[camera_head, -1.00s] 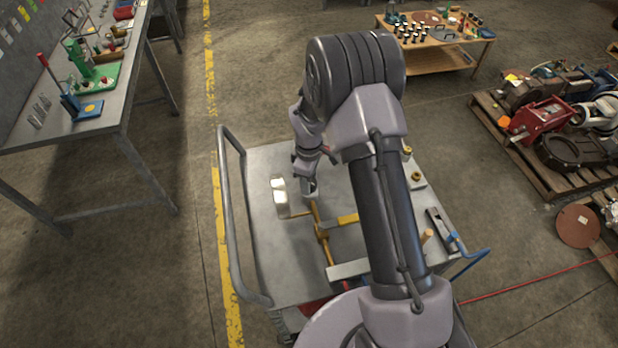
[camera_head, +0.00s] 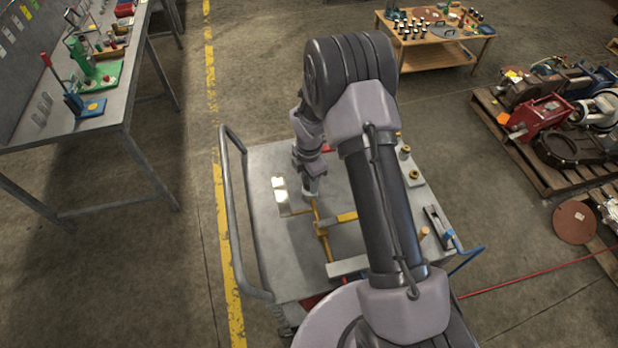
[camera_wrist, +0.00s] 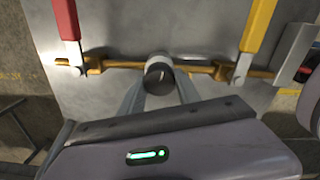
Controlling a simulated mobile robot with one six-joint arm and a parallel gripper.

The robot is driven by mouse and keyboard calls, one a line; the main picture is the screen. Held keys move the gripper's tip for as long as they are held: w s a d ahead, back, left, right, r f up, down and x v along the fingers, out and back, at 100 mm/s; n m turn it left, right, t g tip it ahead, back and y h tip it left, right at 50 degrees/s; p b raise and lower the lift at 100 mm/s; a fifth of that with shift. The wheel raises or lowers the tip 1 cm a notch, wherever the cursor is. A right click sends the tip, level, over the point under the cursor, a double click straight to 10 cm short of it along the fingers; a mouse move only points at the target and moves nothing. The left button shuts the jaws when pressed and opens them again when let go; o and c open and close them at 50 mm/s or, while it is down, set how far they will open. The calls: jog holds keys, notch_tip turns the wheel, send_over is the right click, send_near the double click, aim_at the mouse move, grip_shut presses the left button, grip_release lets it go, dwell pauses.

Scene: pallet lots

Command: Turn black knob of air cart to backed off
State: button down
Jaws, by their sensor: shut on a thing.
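The air cart's grey top (camera_head: 268,165) lies below my arm in the head view. In the wrist view the black knob (camera_wrist: 158,68) sits at the middle of a brass pipe line (camera_wrist: 115,64). My gripper (camera_wrist: 159,82) is shut on the knob, one finger on each side. A mark shows on the knob's end face, too small to read. A red lever (camera_wrist: 67,20) stands left of the knob and a yellow lever (camera_wrist: 258,25) right of it. In the head view my gripper (camera_head: 311,193) is over the brass pipe (camera_head: 323,242), and my arm hides part of the cart.
The cart's tube handle (camera_head: 229,205) rises at its left. A blue hook-shaped handle (camera_head: 467,258) and a red hose (camera_head: 530,280) are at right. A workbench (camera_head: 115,120) stands left, a wooden table (camera_head: 430,57) behind, and a loaded pallet (camera_head: 525,160) at right.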

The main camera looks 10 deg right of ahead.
jog(key=shift+n, duration=1)
jog(key=c, duration=0.9)
grip_release()
jog(key=shift+o, duration=0.2)
notch_tip(320, 180, up, 18)
jog(key=p, duration=0.4)
jog(key=shift+f, duration=0.25)
